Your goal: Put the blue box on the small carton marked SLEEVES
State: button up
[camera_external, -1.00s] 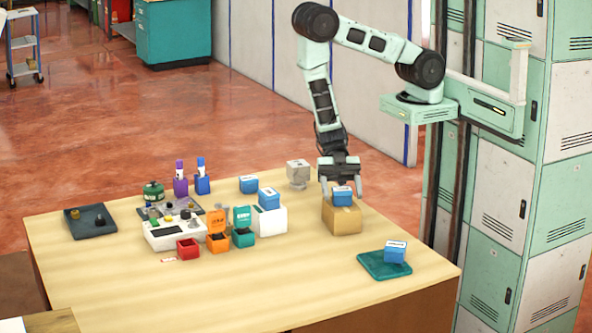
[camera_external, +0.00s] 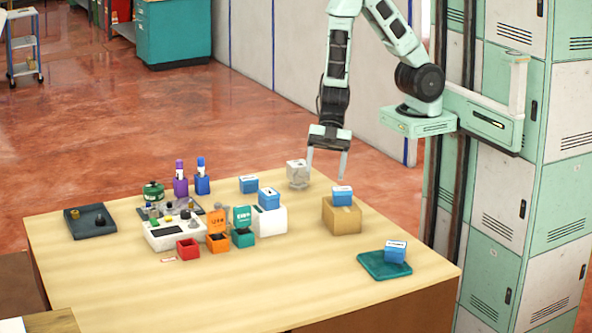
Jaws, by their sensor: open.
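A blue box (camera_external: 342,196) with a white label sits upright on a small brown carton (camera_external: 341,217) at the right of the table. No marking on the carton can be read from here. My gripper (camera_external: 326,172) is open and empty, its fingers pointing down. In the picture it is above and slightly left of that blue box, apart from it. Other blue boxes are in view: one on a white box (camera_external: 271,222), one on the table (camera_external: 249,184) behind it, and one on a teal mat (camera_external: 396,251) at front right.
A grey-white object (camera_external: 298,173) stands at the table's back edge, near my gripper. A dark tray (camera_external: 90,221) lies far left. The table's front is clear.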

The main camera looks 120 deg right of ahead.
jog(key=s+a+r+m+g+h, duration=0.1)
jog(key=s+a+r+g+h, duration=0.1)
jog(key=s, duration=0.5)
jog(key=s+a+r+m+g+h, duration=0.1)
jog(key=s+a+r+m+h, duration=0.1)
jog(key=s+r, duration=0.3)
jog(key=s+a+r+m+g+h, duration=0.1)
jog(key=s+a+r, duration=0.3)
jog(key=s, duration=0.4)
jog(key=shift+s+a+r+m+g+h, duration=0.2)
jog(key=shift+s+m+g+h, duration=0.25)
jog(key=shift+g, duration=0.35)
